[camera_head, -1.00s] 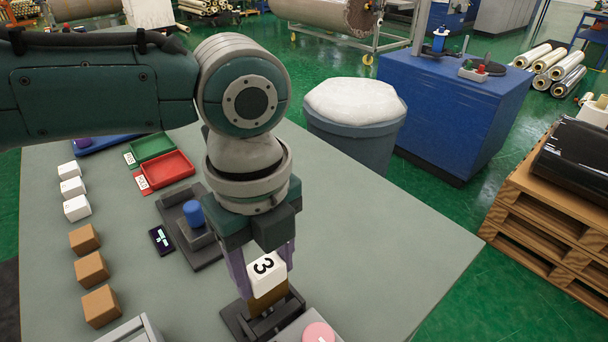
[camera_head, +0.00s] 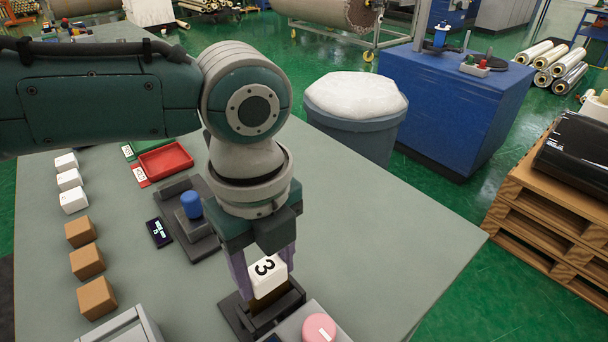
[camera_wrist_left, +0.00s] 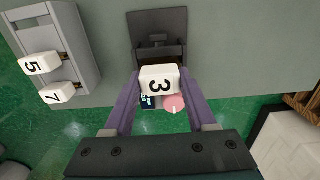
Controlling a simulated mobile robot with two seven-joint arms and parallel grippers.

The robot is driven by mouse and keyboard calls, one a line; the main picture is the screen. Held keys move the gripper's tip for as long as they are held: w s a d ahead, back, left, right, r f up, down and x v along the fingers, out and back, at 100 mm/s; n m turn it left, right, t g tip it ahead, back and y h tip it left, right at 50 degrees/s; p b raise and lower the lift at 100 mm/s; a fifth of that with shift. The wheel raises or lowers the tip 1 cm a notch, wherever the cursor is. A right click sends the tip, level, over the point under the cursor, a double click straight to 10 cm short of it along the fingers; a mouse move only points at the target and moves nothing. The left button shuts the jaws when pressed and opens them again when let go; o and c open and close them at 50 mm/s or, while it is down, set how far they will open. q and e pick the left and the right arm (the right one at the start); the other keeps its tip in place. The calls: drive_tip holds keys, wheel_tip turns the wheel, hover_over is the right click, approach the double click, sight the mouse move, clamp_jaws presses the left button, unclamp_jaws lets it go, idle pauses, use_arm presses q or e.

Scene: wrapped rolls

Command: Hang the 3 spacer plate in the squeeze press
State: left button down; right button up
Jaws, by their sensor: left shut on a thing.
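My left gripper (camera_head: 262,272) points down over the front of the table, its purple fingers shut on the white block marked 3 (camera_head: 268,277). The block also shows between the fingertips in the left wrist view (camera_wrist_left: 159,80). A brown part below it sits at the dark press (camera_head: 240,318); how deep it goes is hidden. The press also shows in the left wrist view (camera_wrist_left: 160,30), with a pink round button (camera_wrist_left: 174,104) and a small display near the block. A grey rack (camera_wrist_left: 60,50) holds white blocks marked 5 and 7. My right gripper is not in view.
White blocks (camera_head: 70,180) and brown blocks (camera_head: 87,262) stand in a row on the left of the table. The table's right side is clear.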

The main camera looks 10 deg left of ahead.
use_arm(q)
drive_tip(key=shift+f+b, duration=1.5)
drive_tip(key=shift+f, duration=0.6)
drive_tip(key=shift+c, duration=0.6)
unclamp_jaws()
wheel_tip(320, 180, up, 10)
drive_tip(key=shift+r+p, duration=0.1)
drive_tip(key=shift+p, duration=0.4)
